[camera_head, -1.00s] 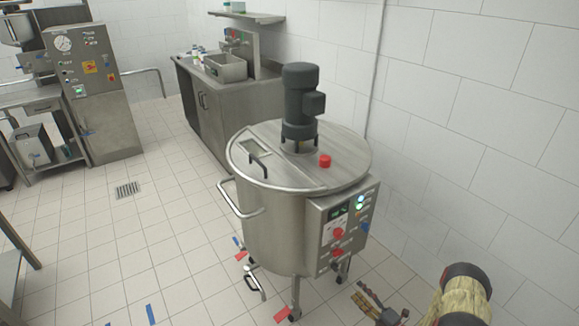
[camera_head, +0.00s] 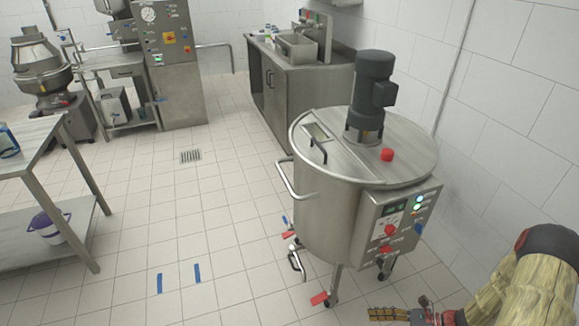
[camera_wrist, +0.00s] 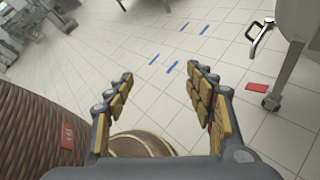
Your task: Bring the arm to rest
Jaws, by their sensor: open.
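My gripper (camera_wrist: 160,90) is open and empty in the wrist view, with its two padded fingers apart over the tiled floor. In the head view my gripper (camera_head: 400,313) shows at the bottom right edge, partly cut off, in front of the steel mixing tank (camera_head: 325,215). My arm enters from the lower right corner. The tank stands on wheeled legs and has a grey motor on its lid and a control panel (camera_head: 400,222) facing me. The fingers are apart from the tank.
A steel table (camera_head: 75,150) with a lower shelf stands at the left. A steel sink cabinet (camera_head: 297,95) is at the back, and a control machine (camera_head: 170,60) is behind left. The floor between the table and tank is clear, with blue tape marks (camera_head: 197,273).

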